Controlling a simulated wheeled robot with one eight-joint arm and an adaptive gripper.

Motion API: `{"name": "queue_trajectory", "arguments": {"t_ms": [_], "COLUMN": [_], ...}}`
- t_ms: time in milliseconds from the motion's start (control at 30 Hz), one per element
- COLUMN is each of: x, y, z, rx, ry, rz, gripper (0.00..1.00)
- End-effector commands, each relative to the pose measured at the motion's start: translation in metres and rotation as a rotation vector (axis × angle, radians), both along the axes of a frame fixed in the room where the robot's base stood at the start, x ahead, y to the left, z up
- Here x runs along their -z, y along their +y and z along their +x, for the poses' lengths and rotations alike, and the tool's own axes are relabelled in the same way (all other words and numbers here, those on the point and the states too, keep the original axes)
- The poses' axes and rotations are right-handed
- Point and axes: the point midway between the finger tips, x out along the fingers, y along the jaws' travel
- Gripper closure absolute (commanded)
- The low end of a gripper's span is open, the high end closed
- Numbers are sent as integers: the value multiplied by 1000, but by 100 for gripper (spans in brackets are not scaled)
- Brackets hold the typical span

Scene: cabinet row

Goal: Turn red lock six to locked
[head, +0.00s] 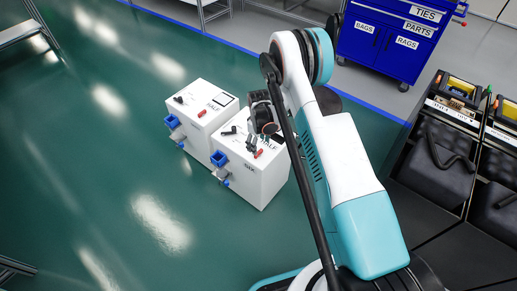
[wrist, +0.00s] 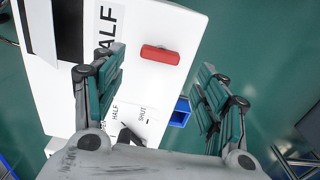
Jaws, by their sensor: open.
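A red lock handle (wrist: 160,54) lies on the white top of a cabinet in the wrist view. It is a short rounded bar, lying nearly crosswise in the picture. It also shows small in the head view (head: 258,153), on the nearer white cabinet (head: 270,185). My gripper (wrist: 160,62) is open and empty, with one finger on each side of the handle in the picture. The fingers look apart from it; their height above it is hard to tell. In the head view my gripper (head: 258,138) hangs over the nearer cabinet. I cannot read a lock position mark.
A black lever (wrist: 128,137) with HALF and SHUT labels is partly hidden by my gripper. Blue fittings (head: 219,160) stick out from the nearer cabinet's side. A second white cabinet (head: 212,125) with another red handle (head: 201,114) stands behind. Green floor lies open at left.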

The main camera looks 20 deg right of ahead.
Motion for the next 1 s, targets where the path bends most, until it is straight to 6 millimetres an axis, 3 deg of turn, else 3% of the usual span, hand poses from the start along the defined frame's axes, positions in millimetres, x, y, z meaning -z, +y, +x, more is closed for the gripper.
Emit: {"name": "queue_trajectory", "arguments": {"t_ms": [200, 400, 1000], "x": [-40, -61, -66], "y": [0, 0, 0], "z": [0, 0, 0], "rx": [0, 0, 0], "ry": [0, 0, 0], "rz": [0, 0, 0], "gripper": [33, 33, 33]}}
